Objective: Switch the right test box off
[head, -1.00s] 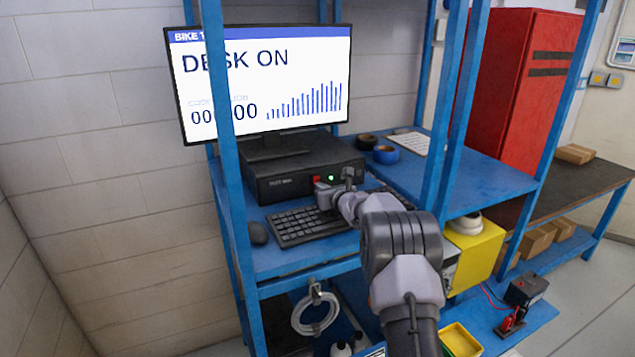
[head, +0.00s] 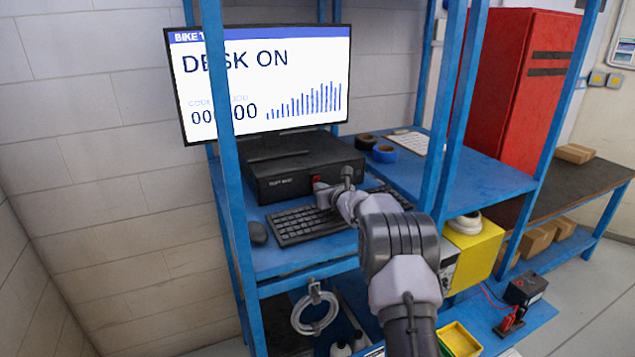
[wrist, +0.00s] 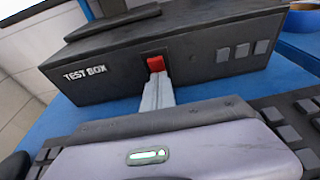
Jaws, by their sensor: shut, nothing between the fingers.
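The test box (head: 300,172) is a black case on the blue desk, under the monitor. Its front also fills the upper part of the wrist view (wrist: 110,78), with the lettering TEST BOX. A red switch (wrist: 155,63) sits in a dark recess on that front. My gripper (wrist: 156,80) is shut and empty, with its tips at the lower edge of the red switch, seemingly touching it. In the head view my gripper (head: 322,190) is at the box front, partly hiding the switch (head: 317,179). No green light shows on the front.
The monitor (head: 270,85) reads DESK ON. A keyboard (head: 300,226) and a mouse (head: 258,233) lie in front of the box. Blue rack posts (head: 222,150) stand close on both sides. Tape rolls (head: 385,154) lie to the right.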

